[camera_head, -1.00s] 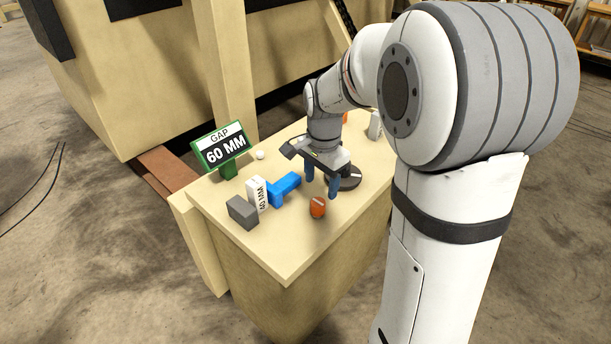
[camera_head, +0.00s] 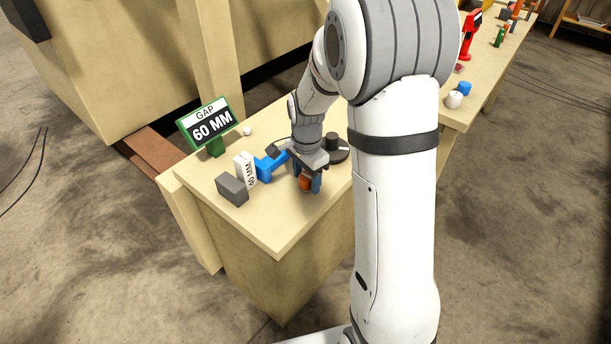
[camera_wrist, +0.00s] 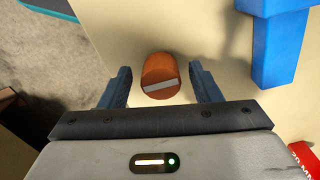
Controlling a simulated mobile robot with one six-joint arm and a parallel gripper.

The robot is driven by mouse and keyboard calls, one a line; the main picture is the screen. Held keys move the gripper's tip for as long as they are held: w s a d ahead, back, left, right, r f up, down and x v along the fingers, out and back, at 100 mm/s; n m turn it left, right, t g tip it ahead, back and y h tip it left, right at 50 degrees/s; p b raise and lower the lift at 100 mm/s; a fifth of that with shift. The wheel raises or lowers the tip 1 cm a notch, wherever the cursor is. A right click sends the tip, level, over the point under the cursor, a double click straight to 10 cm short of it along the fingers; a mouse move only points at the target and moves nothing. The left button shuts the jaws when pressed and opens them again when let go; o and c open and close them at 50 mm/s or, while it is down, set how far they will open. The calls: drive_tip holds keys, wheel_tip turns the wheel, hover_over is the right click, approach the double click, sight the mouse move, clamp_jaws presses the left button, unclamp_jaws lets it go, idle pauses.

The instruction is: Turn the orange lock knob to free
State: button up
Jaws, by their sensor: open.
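The orange lock knob (camera_wrist: 160,76) stands on the tan bench top, with a pale bar across its face that lies slightly tilted in the wrist view. My gripper (camera_wrist: 160,88) is open, with one blue finger on each side of the knob and a gap to it on both sides. In the head view my gripper (camera_head: 307,184) is over the knob (camera_head: 305,183), which is partly hidden between the fingers. I cannot tell the fingers' exact height against the knob.
A blue T-shaped part (camera_head: 268,166) lies close left of my gripper. A white 60 MM block (camera_head: 246,169) and a grey block (camera_head: 232,190) stand further left. A green GAP 60 MM sign (camera_head: 208,124) stands behind. A dark round piece (camera_head: 335,150) is right behind the gripper.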

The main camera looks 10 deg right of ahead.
drive_tip(key=shift+c, duration=0.5)
drive_tip(key=shift+a, duration=0.1)
drive_tip(key=c, duration=0.9)
drive_tip(key=shift+n, duration=0.3)
drive_tip(key=n+b, duration=0.1)
drive_tip(key=n, duration=0.2)
drive_tip(key=shift+n, duration=0.3)
drive_tip(key=n, duration=0.4)
drive_tip(key=shift+n+b, duration=0.3)
drive_tip(key=shift+b, duration=0.1)
drive_tip(key=n, duration=0.4)
drive_tip(key=shift+n+b, duration=0.3)
drive_tip(key=shift+r+n, duration=0.15)
drive_tip(key=shift+n, duration=2.15)
